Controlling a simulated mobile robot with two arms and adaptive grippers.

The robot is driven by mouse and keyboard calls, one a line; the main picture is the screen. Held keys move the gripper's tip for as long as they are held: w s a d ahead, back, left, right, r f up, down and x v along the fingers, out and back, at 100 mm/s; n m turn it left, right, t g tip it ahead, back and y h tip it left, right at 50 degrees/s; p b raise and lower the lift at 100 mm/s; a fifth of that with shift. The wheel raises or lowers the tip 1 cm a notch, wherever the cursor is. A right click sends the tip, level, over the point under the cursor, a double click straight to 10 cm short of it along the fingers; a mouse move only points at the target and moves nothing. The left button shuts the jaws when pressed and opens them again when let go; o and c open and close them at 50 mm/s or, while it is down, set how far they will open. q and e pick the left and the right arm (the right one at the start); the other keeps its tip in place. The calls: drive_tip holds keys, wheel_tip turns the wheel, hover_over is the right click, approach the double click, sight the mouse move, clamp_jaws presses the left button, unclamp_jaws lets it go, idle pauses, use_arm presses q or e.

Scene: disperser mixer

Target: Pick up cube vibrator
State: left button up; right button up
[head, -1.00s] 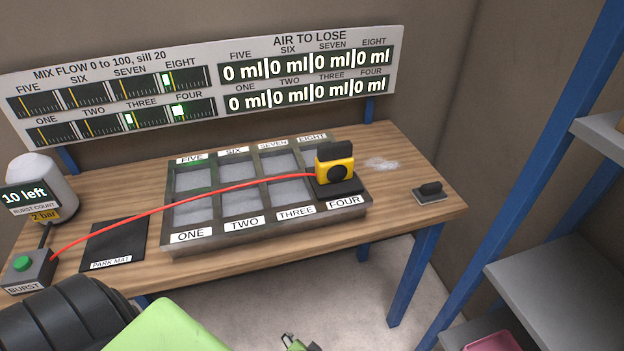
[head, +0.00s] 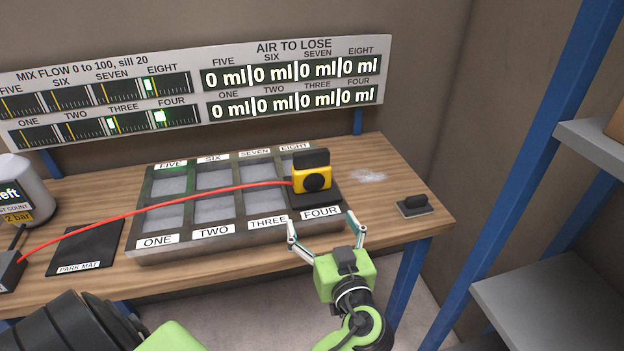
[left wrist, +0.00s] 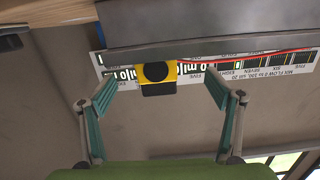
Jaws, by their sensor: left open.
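The cube vibrator (head: 312,179) is a yellow block with a black top and a round black face. It stands on a black plate over compartment FOUR of the grey mould tray (head: 190,249), with a red hose attached. My left gripper (head: 321,222) is open and empty, in front of the tray's right end, its fingers pointing towards the vibrator but apart from it. In the left wrist view the vibrator (left wrist: 155,76) appears upside down between the open fingers (left wrist: 160,86), farther off. My right gripper is not in view.
The red hose (head: 150,204) crosses the tray to the burst box (head: 10,271) at left. A park mat (head: 85,247) lies left of the tray. Blue posts and grey shelves (head: 550,300) stand at right.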

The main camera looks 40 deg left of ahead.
sight(314, 179)
use_arm(q)
drive_tip(key=shift+t+y, duration=0.3)
drive_tip(key=shift+y, duration=0.1)
drive_tip(key=w+a+p, duration=0.1)
drive_tip(key=w, duration=0.1)
drive_tip(key=w+a+r, duration=0.1)
drive_tip(key=w+a, duration=0.1)
drive_tip(key=w+a+r+p, duration=0.1)
drive_tip(key=w+a, duration=0.1)
drive_tip(key=shift+a+r+p, duration=0.2)
drive_tip(key=shift+r+p, duration=0.05)
drive_tip(key=shift+p, duration=0.1)
drive_tip(key=p+x, duration=0.3)
drive_tip(key=x, duration=0.2)
drive_tip(key=shift+w+a+r, duration=0.1)
drive_tip(key=shift+w+r, duration=0.05)
drive_tip(key=shift+w, duration=0.1)
drive_tip(key=shift+w+a, duration=0.15)
drive_tip(key=shift+n, duration=0.3)
drive_tip(key=c, duration=2)
drive_tip(key=shift+r, duration=0.15)
